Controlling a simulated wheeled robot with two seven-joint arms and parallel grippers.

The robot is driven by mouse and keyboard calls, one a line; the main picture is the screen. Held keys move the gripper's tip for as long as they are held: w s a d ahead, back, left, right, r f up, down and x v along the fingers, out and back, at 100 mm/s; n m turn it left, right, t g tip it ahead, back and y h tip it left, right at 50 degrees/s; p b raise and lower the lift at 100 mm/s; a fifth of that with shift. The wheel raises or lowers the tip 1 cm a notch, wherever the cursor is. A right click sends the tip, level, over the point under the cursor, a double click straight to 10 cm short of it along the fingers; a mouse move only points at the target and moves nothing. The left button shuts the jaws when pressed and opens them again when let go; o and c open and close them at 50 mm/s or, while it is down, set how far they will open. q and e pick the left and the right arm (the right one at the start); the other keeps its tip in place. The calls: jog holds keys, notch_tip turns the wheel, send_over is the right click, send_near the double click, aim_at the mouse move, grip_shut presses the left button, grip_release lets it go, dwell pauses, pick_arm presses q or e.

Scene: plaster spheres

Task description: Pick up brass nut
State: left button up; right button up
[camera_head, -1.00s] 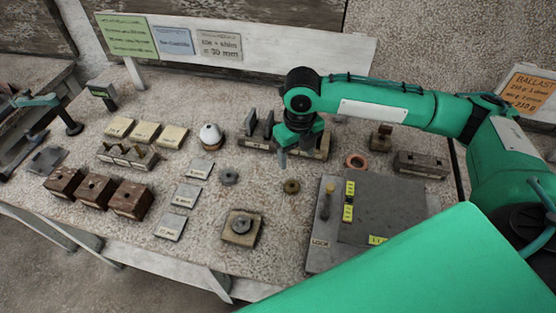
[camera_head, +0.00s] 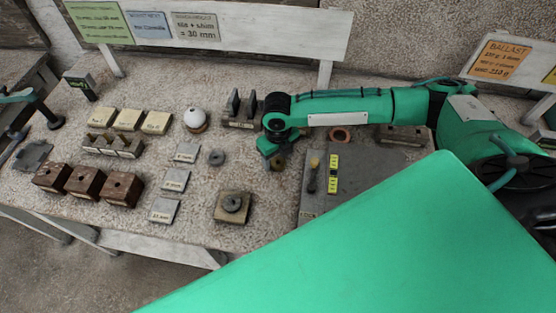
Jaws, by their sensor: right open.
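The brass nut (camera_head: 277,164) is a small dull brown-gold ring lying on the speckled table, left of the grey slab. My right gripper (camera_head: 276,153) hangs right above it in the picture and covers its far edge. The fingers look dark and small and point down; I see nothing held between them. I cannot tell how much height is left between fingertips and nut. My left gripper is not in view.
A grey plate (camera_head: 312,205) with a brass-topped pin stands just right of the nut. A slotted rack (camera_head: 240,122) is behind left, a copper ring (camera_head: 340,135) behind right. A grey nut (camera_head: 216,158) and a block with a washer (camera_head: 232,207) lie to the left.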

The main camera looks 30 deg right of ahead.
jog(key=shift+f, duration=0.7)
jog(key=c, duration=1.2)
jog(key=shift+o, duration=0.2)
jog(key=shift+r, duration=0.1)
notch_tip(320, 180, up, 20)
jog(key=b, duration=0.2)
jog(key=shift+b, duration=0.4)
